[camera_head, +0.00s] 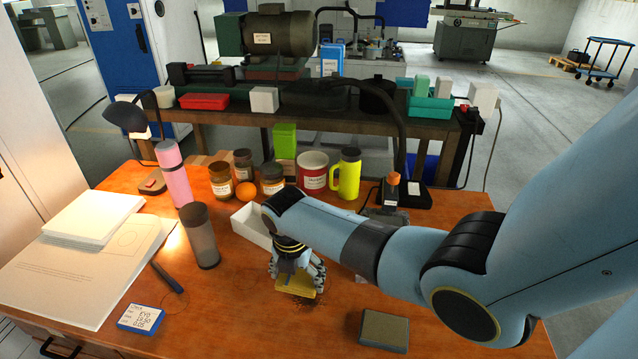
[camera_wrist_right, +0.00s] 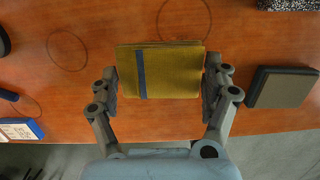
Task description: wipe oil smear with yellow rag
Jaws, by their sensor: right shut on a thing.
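The yellow rag (camera_wrist_right: 172,72) is a folded, mustard-coloured pad with a blue stripe. My right gripper (camera_wrist_right: 160,82) is shut on it, one finger at each side edge. In the head view my right gripper (camera_head: 297,270) points down over the front middle of the orange table, and the rag (camera_head: 294,289) is at its fingertips, at or just above the table top. Small dark brownish marks (camera_head: 306,301) show on the table beside the rag; I cannot tell whether they are the oil smear, and the rag may hide more. My left gripper is not in view.
A dark-edged block (camera_head: 384,330) lies right of the rag. A white tray (camera_head: 252,224) stands behind the gripper. A grey tumbler (camera_head: 200,236), pink bottle (camera_head: 172,174) and blue-edged note (camera_head: 141,317) are to the left. Several jars and a yellow-green mug (camera_head: 346,174) stand behind.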

